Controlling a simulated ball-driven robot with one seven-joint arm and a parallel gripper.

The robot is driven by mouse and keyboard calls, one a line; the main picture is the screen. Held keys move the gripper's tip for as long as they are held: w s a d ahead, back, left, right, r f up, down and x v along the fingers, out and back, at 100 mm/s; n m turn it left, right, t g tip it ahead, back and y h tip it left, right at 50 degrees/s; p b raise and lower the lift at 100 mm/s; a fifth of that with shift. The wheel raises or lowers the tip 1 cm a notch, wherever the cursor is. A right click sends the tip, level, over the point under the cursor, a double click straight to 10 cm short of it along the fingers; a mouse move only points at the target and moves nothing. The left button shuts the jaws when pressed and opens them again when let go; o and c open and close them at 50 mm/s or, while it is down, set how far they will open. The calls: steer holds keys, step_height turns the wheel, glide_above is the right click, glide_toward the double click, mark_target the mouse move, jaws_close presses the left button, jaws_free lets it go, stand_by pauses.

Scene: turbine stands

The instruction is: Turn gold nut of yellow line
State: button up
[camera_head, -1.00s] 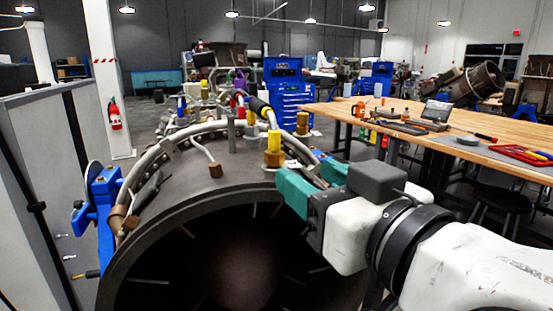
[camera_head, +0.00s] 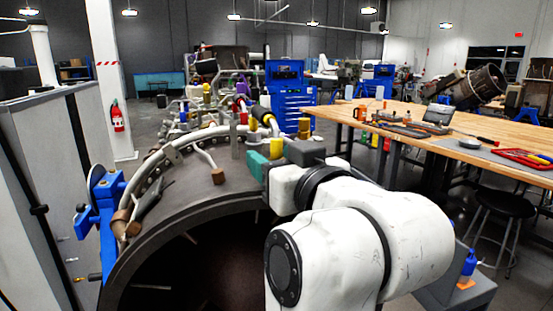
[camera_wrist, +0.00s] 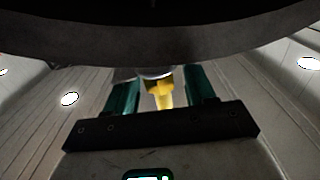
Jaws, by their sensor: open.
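In the wrist view, my gripper (camera_wrist: 163,90) is open, with a teal finger on each side of a yellow piece (camera_wrist: 162,93). A grey round part sits at that piece's upper end. I cannot tell whether either finger touches it.
Another gold nut (camera_head: 304,127) stands close on the right. Curved grey pipes (camera_head: 180,145) and a bent tube (camera_head: 212,158) lie to the left. A wooden workbench (camera_head: 400,120) with tools is at the right. A blue stand (camera_head: 95,220) holds the casing's left side.

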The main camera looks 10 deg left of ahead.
steer(key=c, duration=1)
steer(key=shift+m+t+h, duration=0.3)
steer(key=shift+m+h, duration=0.1)
steer(key=shift+h, duration=0.1)
steer(key=m+t+h, duration=0.1)
steer(key=h, duration=0.1)
steer(key=shift+a+m+h, duration=0.1)
steer(key=shift+m+h, duration=0.2)
steer(key=shift+m, duration=0.1)
steer(key=m+h, duration=0.1)
steer(key=h, duration=0.1)
steer(key=m+t+h, duration=0.1)
steer(key=h, duration=0.1)
steer(key=shift+f+m, duration=0.15)
steer(key=shift+m, duration=0.15)
steer(key=m+h+b, duration=0.1)
steer(key=h, duration=0.1)
steer(key=m+h+b, duration=0.1)
steer(key=m+h, duration=0.1)
steer(key=h, duration=0.1)
steer(key=shift+m+h, duration=0.3)
steer(key=shift+m+g+h+b, duration=0.9)
steer(key=shift+m+h, duration=0.9)
steer(key=shift+h, duration=0.8)
